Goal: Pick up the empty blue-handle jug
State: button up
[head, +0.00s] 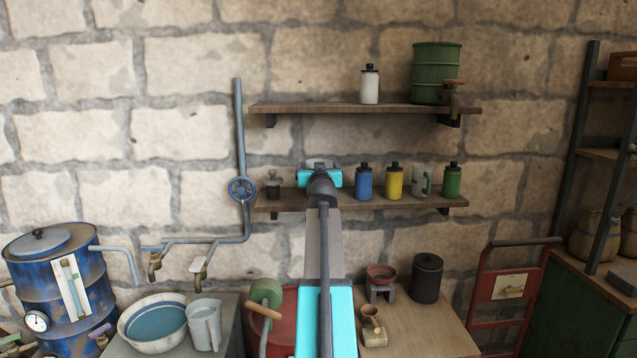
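A pale grey jug (205,326) stands upright on the left bench, right beside a white bowl. I cannot clearly make out a blue handle on it, nor see whether it is empty. My gripper (320,178) is far up and to the right of this jug, in front of the lower wall shelf (400,203). I see it from behind, with cyan parts at its sides; its fingertips are hidden, so its opening does not show. A small grey-green top shows just behind it, mostly covered.
The white bowl (157,322) holds bluish liquid. Taps (198,266) on a wall pipe hang above the left bench. A blue, yellow and green bottle and a pale green mug (421,181) stand on the lower shelf. A blue barrel (62,285) is far left.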

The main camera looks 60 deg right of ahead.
jog(key=shift+w+d+r, duration=0.1)
jog(key=shift+w+d, duration=0.05)
jog(key=shift+d, duration=0.25)
jog(key=shift+p+x, duration=1.3)
jog(key=shift+x, duration=0.85)
jog(key=shift+d, duration=0.1)
jog(key=c, duration=1.5)
